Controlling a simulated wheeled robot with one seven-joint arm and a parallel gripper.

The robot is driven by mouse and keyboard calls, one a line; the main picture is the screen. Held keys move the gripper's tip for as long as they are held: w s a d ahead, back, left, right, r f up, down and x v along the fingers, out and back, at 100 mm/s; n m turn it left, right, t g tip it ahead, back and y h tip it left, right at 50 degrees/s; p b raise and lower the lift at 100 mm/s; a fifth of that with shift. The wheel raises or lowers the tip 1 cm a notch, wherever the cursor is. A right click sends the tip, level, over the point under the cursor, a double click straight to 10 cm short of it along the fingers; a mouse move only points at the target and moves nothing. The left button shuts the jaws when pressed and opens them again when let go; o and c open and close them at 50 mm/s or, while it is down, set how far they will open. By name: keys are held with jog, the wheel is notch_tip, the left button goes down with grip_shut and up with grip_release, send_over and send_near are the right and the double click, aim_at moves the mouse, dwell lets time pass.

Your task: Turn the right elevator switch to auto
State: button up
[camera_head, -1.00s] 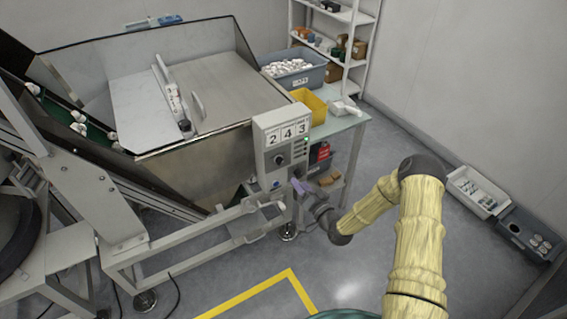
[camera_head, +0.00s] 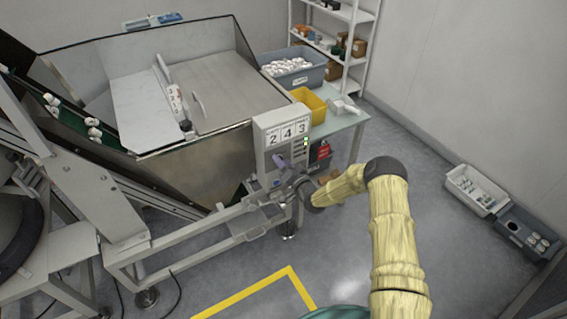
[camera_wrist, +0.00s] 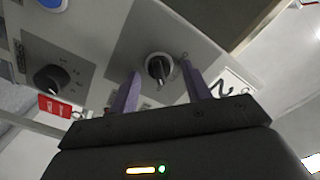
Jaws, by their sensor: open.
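The grey control box (camera_head: 268,128) carries the number plates 2, 4 and 3 and stands beside the hopper. In the wrist view a black rotary switch (camera_wrist: 159,68) with a pale pointer line sits on a grey plate of its panel. My gripper (camera_wrist: 161,67) is open, its two purple fingers on either side of this switch. I cannot tell whether they touch it.
A metal frame rail (camera_head: 190,232) runs below the box. A table (camera_head: 338,124) with a yellow bin (camera_head: 309,105) stands behind it.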

jog(key=c, duration=1)
jog(key=shift+f+n+b, duration=0.1)
jog(key=shift+n+b, duration=0.3)
jog(key=shift+s+a+n+b, duration=0.1)
jog(key=shift+s+n+b, duration=0.05)
jog(key=shift+n+b, duration=3.5)
jog(key=shift+n+p, duration=0.35)
jog(key=shift+n, duration=0.1)
jog(key=o, duration=1)
